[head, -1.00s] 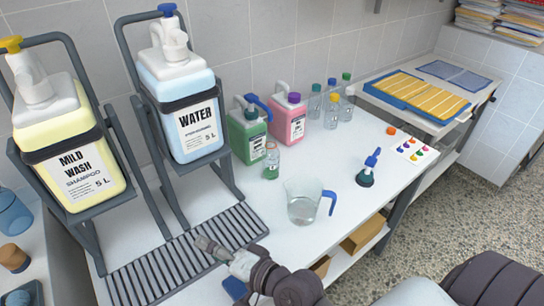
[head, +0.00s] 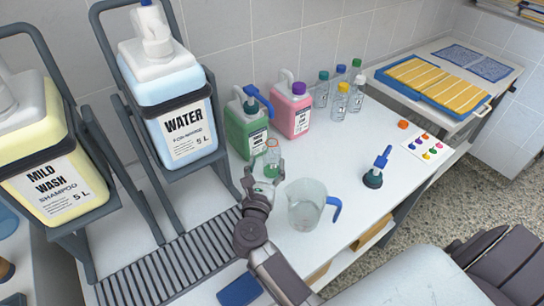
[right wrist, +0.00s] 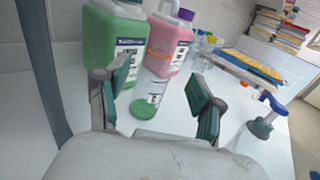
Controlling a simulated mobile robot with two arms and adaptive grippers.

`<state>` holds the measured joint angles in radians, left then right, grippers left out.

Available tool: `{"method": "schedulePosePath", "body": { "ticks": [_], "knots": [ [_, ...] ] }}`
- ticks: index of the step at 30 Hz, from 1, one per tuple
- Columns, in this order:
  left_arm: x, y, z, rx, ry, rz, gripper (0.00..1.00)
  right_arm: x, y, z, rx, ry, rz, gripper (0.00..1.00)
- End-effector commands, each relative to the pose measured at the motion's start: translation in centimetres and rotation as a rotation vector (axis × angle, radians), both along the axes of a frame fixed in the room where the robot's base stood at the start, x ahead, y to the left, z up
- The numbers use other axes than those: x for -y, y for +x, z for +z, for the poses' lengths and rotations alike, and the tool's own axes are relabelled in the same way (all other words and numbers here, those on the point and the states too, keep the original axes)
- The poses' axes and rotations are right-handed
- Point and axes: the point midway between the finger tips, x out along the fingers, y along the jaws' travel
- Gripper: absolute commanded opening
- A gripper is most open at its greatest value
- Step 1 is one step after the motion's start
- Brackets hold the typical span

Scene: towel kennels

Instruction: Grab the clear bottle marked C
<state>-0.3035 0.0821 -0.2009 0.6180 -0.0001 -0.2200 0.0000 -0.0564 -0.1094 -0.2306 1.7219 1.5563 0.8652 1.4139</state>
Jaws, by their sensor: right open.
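A small clear bottle (head: 272,158) with green at its bottom and an orange ring near its top stands upright on the white counter, in front of the green jug. It also shows in the right wrist view (right wrist: 151,90), between the two fingers and apart from both. My right gripper (head: 263,178) is open and empty, just in front of this bottle; its fingers (right wrist: 162,88) frame it in the wrist view. Several clear bottles (head: 340,102) with coloured caps stand farther back. I cannot read a letter C on any bottle. My left gripper is not in view.
A green jug (head: 240,128) and a pink jug (head: 291,105) stand close behind the bottle. A clear measuring jug (head: 305,207) is right of my gripper. Water (head: 183,128) and shampoo containers sit in racks at left.

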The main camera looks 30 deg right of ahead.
Motion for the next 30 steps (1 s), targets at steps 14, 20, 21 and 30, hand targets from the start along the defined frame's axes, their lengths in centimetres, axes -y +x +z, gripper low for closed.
{"method": "schedulePosePath", "body": {
  "ticks": [14, 20, 21, 30],
  "knots": [
    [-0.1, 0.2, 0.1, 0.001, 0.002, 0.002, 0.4, 3.5, 4.6, 0.1, 0.002, -0.005, 0.001, 0.67],
    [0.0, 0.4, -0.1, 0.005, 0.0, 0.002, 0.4, 5.1, 6.7, 0.0, 0.001, -0.006, 0.001, 0.67],
    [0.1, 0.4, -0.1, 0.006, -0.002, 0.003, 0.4, 5.2, 6.9, 0.0, 0.0, -0.005, 0.001, 0.67],
    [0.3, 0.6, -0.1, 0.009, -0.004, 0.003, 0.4, 5.4, 7.0, 0.0, -0.001, -0.003, 0.001, 0.61]
  ]
}}
